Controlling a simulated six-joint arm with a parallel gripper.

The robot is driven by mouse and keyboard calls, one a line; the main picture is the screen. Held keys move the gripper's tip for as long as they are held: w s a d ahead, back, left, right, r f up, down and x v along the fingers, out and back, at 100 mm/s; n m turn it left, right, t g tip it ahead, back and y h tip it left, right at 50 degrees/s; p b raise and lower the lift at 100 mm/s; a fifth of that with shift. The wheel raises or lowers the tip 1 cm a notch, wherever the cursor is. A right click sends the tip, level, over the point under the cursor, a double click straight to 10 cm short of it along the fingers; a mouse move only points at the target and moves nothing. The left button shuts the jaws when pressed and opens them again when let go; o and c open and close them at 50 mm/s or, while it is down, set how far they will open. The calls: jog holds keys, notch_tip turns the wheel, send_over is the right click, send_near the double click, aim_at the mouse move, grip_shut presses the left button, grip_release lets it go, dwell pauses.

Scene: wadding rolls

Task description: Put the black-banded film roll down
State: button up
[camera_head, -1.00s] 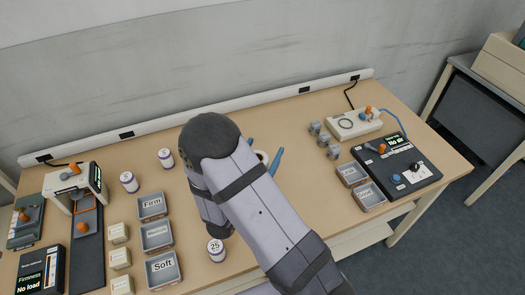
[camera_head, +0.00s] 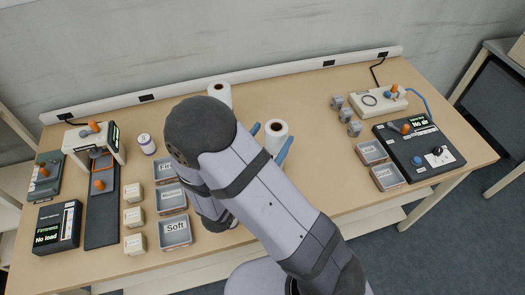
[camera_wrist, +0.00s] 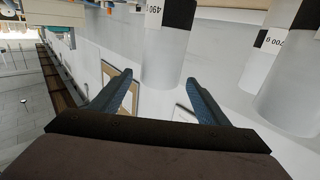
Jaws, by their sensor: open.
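My gripper (camera_head: 272,145) has blue fingers, open on either side of a white film roll (camera_head: 276,132) that stands upright on the table. In the wrist view my gripper (camera_wrist: 160,95) is open and empty. The white roll (camera_wrist: 160,55) with a black patch and a printed label lies ahead, between the fingertip lines, with a gap to each finger. More white rolls with black patches (camera_wrist: 295,95) show at the right of the wrist view. In the head view another white roll (camera_head: 219,92) stands behind my arm, partly hidden.
Grey labelled trays (camera_head: 172,198) and small cream blocks (camera_head: 134,217) stand left of my arm, with a purple-banded jar (camera_head: 147,144). A black device (camera_head: 420,145) and two small trays (camera_head: 387,178) are at the right.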

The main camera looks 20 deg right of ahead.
jog(key=shift+b+v, duration=0.4)
jog(key=shift+v, duration=1.75)
jog(key=shift+r, duration=0.1)
